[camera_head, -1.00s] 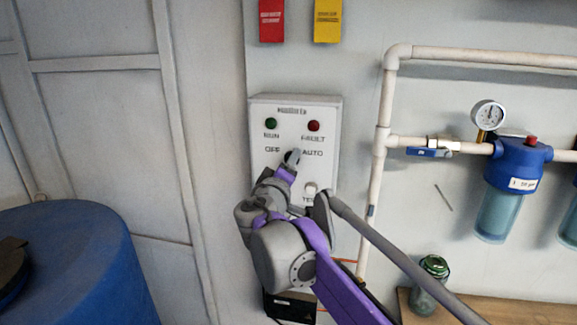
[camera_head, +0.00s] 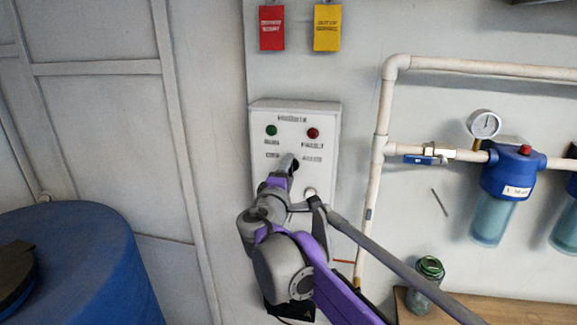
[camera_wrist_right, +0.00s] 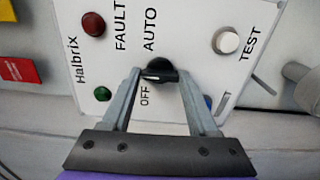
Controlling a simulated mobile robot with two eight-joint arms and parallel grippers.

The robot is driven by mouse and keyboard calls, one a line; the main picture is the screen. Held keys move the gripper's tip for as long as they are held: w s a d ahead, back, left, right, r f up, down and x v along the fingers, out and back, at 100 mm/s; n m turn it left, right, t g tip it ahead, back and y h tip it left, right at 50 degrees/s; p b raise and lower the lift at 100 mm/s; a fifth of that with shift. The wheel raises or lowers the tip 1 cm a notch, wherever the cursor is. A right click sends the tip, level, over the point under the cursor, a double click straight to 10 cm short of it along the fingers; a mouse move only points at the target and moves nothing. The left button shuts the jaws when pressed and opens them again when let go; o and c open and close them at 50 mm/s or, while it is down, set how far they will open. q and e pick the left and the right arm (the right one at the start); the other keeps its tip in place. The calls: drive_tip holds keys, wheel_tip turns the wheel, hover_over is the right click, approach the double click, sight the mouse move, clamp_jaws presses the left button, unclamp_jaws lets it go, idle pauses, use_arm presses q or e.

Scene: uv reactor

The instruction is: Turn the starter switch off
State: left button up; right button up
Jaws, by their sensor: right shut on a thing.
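The starter box is a white panel (camera_head: 325,123) on the wall in the head view, with OFF at left and AUTO at right of the switch. In the right wrist view the starter switch is a black knob (camera_wrist_right: 161,68) between the OFF and AUTO labels. A pale mark on its grip points left in that view, roughly between the two labels. My right gripper (camera_wrist_right: 160,76) is shut on the knob, one finger on each side. In the head view my right gripper (camera_head: 287,164) covers most of the knob. My left gripper is not in view.
A green lamp (camera_head: 271,130), a red lamp (camera_head: 313,133) and a white TEST button (camera_wrist_right: 227,41) sit close around the switch. White pipes (camera_head: 375,170) and a blue filter (camera_head: 508,172) are to the right. A blue barrel (camera_head: 85,265) stands at left.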

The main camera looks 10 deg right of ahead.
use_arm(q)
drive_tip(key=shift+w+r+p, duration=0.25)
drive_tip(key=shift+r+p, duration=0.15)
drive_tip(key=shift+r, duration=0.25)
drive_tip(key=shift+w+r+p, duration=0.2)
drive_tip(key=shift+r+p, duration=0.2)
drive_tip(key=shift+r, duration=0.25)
use_arm(e)
drive_tip(key=shift+n, duration=2.8)
drive_tip(key=o, duration=1.4)
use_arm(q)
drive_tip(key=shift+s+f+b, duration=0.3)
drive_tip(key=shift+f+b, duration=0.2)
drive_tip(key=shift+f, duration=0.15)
use_arm(e)
drive_tip(key=v, duration=1)
drive_tip(key=shift+s+a, duration=0.15)
drive_tip(key=shift+s, duration=0.25)
